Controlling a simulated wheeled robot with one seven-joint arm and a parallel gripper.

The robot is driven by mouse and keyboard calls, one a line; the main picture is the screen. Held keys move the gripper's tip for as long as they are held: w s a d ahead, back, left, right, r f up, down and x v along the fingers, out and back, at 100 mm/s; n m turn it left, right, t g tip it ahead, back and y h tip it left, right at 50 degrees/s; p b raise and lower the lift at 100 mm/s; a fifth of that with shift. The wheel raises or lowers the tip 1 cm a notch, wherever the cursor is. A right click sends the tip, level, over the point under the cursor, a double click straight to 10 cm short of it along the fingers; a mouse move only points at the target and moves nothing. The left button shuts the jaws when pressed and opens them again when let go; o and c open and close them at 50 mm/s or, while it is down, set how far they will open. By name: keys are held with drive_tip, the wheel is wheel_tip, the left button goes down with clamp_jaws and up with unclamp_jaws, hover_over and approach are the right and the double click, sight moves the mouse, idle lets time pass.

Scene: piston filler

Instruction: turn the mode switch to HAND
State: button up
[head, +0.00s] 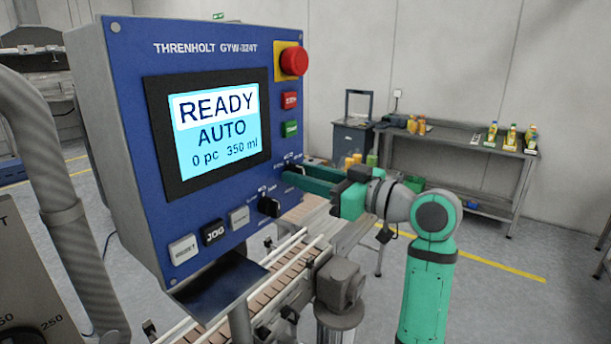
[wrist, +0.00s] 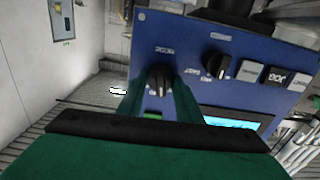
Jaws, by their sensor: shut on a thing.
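The blue control panel (head: 150,90) carries two black rotary knobs. The upper knob (wrist: 158,77) sits below the green button, and my gripper (head: 291,172) is shut on it, with one green finger on each side. In the wrist view my gripper (wrist: 158,93) hides part of this knob. The lower knob (head: 269,207) stands free; it also shows in the wrist view (wrist: 217,65). The labels are too small to read, so I cannot tell which knob is the mode switch. The screen (head: 213,130) reads READY, AUTO, 0 pc, 350 ml.
A red emergency button (head: 294,61), a red button (head: 289,100) and a green button (head: 289,129) line the panel's right edge. The JOG button (head: 213,232) is lower left. A conveyor (head: 285,262) runs below the panel. A bench (head: 460,148) with bottles stands behind.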

drive_tip(key=n, duration=0.5)
drive_tip(key=shift+s+a+n, duration=0.1)
drive_tip(key=shift+n, duration=0.3)
idle(0.4)
drive_tip(key=o, duration=1)
drive_tip(key=shift+o, duration=0.2)
drive_tip(key=v, duration=1.1)
